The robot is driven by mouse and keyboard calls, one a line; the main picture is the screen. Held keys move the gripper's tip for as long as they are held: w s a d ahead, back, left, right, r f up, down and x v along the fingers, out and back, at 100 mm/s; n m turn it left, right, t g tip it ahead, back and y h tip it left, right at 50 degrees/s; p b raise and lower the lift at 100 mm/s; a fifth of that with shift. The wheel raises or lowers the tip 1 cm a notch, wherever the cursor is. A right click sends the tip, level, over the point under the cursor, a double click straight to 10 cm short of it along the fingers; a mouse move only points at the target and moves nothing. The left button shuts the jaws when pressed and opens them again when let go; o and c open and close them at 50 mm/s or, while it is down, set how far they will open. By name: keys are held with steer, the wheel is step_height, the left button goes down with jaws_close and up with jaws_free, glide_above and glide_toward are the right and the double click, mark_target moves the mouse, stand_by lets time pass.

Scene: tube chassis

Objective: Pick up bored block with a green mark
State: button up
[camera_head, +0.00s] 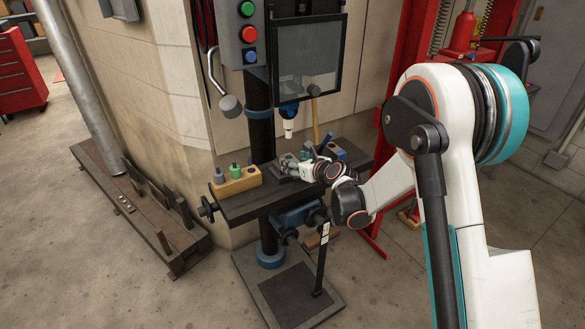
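A drill-press table (243,207) holds several small items. A tan block (241,184) sits at its left end, with a green bottle-shaped piece (235,170) and a grey piece (219,177) standing in or on it. Dark grey blocks (288,161) lie near the table's middle. I cannot make out a bore or a green mark on them at this size. My gripper (306,157) is low over the table beside these grey blocks, right of the tan block. Its fingers are small and partly hidden by my wrist, so its opening and any contact are unclear.
The drill-press spindle (289,128) hangs above the table, close to my gripper. A blue item (337,152) lies on the table to the right. A red frame (405,50) stands behind it. The table's left end has a dark handle (207,208).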

jaws_close()
steer(key=shift+r, duration=0.15)
